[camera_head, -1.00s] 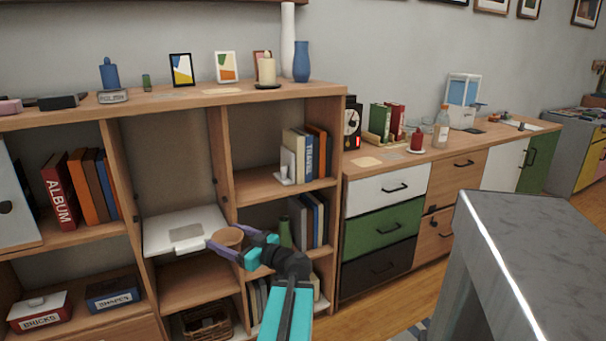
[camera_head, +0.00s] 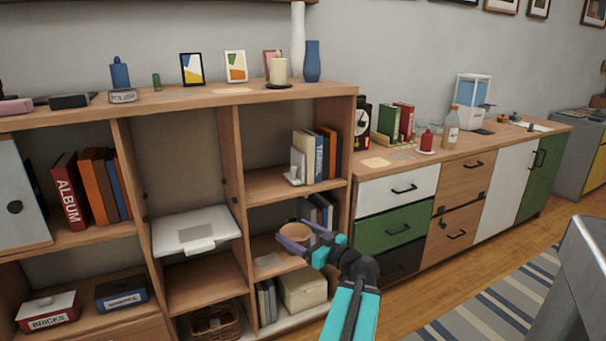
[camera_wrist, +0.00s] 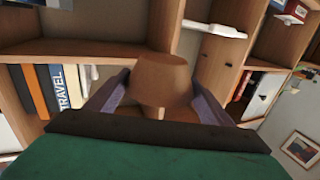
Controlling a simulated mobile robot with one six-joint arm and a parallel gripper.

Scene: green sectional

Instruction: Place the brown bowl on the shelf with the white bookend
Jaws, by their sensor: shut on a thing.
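The brown bowl (camera_head: 295,231) is held between the purple fingers of my gripper (camera_head: 297,240). It also shows between the fingers in the wrist view (camera_wrist: 162,78). In the head view the gripper and bowl are in front of the middle compartment of the bookcase's right column. The white bookend (camera_head: 296,166) stands at the left of several upright books (camera_head: 318,157) on the shelf (camera_head: 272,187) one level above the bowl. That shelf has bare board left of the bookend. Whether the bowl touches any surface is not clear.
A wooden divider (camera_head: 232,160) bounds the column on the left. More books (camera_head: 325,210) stand behind my gripper. A white laptop-like flat item (camera_head: 195,230) lies in the column to the left. A storage box (camera_head: 303,290) sits below.

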